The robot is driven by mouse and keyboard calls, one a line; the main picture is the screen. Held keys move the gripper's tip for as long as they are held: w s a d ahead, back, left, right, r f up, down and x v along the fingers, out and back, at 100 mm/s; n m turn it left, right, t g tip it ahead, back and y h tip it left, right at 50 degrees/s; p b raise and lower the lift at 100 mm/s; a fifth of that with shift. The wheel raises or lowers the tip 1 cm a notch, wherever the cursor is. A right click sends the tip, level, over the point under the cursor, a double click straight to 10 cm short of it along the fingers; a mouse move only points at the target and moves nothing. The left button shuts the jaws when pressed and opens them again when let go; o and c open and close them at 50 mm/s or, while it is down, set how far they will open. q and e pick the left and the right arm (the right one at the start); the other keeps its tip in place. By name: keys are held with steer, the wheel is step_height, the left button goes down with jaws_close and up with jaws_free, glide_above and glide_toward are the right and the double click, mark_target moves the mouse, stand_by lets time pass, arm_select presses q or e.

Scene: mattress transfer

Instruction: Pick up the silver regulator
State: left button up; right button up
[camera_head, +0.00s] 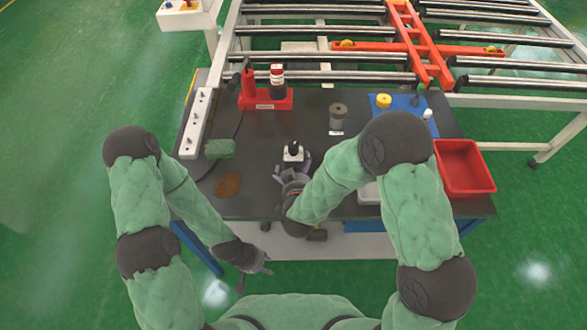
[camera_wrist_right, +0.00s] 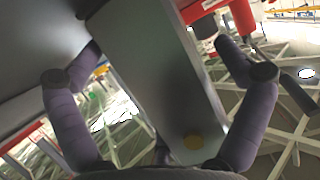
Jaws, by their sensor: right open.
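The silver regulator (camera_head: 293,155) stands upright on the dark table, a small silver-white body with a black knob on top. My right gripper (camera_head: 292,166) is at its near side, with one finger to each side of it. In the right wrist view a large grey metal block (camera_wrist_right: 150,75), which looks like the regulator close up, lies between the two spread fingers. Gaps show beside it, and I cannot tell whether a finger touches it. My left gripper (camera_head: 256,272) is empty and spread open in front of the table's near edge.
The dark table (camera_head: 262,128) also carries a red holder with bottles (camera_head: 265,102), a grey cylinder (camera_head: 338,117), a green block (camera_head: 219,149), a brown patch (camera_head: 228,184), a white strip (camera_head: 197,122) and a blue mat (camera_head: 402,103). A red bin (camera_head: 464,167) is at right.

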mark_target(297, 164)
steer(key=c, duration=1.4)
steer(key=shift+w+r, duration=0.1)
steer(key=shift+r, duration=0.05)
steer(key=c, duration=0.3)
steer(key=shift+c, duration=0.2)
steer(key=shift+r, duration=0.35)
step_height(297, 164, up, 2)
steer(key=shift+r+p, duration=0.25)
steer(key=shift+p, duration=0.6)
steer(key=s+r+p, duration=0.1)
steer(key=r, duration=0.1)
steer(key=s+r+p, duration=0.1)
steer(key=s+r, duration=0.1)
steer(key=s+r+p, duration=0.1)
steer(key=s+r, duration=0.1)
steer(key=shift+s+a+r, duration=0.15)
steer(key=shift+r, duration=0.15)
steer(key=p+v, duration=0.2)
steer(key=v, duration=0.7)
steer(key=shift+s, duration=0.25)
steer(key=shift+w+f, duration=0.1)
steer(key=shift+f, duration=0.05)
